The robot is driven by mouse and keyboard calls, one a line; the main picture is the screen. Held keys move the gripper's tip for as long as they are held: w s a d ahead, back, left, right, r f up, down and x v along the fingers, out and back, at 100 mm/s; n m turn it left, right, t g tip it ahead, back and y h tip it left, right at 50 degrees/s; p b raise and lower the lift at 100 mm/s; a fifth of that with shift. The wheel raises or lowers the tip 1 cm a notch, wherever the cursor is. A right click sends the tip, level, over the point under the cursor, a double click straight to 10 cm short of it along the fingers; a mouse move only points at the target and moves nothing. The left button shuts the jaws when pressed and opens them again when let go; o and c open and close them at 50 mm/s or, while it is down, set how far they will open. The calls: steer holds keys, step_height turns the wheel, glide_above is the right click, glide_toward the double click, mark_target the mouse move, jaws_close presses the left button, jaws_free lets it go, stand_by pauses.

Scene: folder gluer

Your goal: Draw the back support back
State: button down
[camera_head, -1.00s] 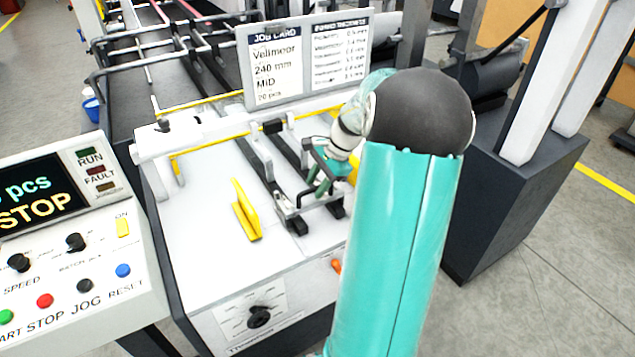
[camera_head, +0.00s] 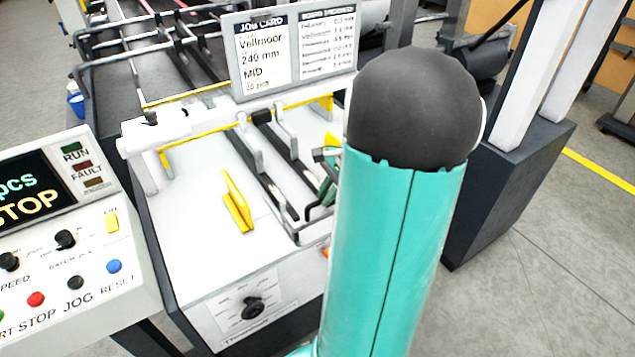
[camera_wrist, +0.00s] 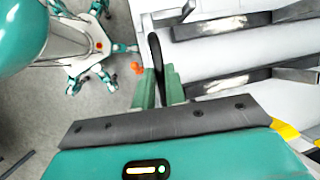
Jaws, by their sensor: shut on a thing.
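The back support (camera_head: 313,236) is a low grey and black bracket near the front edge of the white feeder table (camera_head: 195,265). A black bent handle (camera_head: 316,211) rises from it. My gripper (camera_head: 328,180) is at the handle, mostly hidden behind my teal arm in the head view. In the wrist view, the green fingers of my gripper (camera_wrist: 158,88) are closed around the upright black handle (camera_wrist: 156,50). The right part of the support is hidden by my arm.
A yellow upright guide (camera_head: 237,203) stands left of the dark rails (camera_head: 262,175). A job card board (camera_head: 295,55) stands behind the white crossbar (camera_head: 185,122). The control panel (camera_head: 60,235) is at the left. An orange knob (camera_wrist: 137,68) is near my fingers.

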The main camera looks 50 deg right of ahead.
steer(key=shift+s, duration=0.2)
steer(key=c, duration=1.5)
jaws_free()
steer(key=shift+s+a+r, duration=0.1)
steer(key=shift+s, duration=0.1)
steer(key=shift+o, duration=0.2)
steer(key=shift+w, duration=0.25)
steer(key=v, duration=1.3)
steer(key=shift+r, duration=0.3)
steer(key=shift+s+d, duration=0.15)
steer(key=shift+d, duration=0.05)
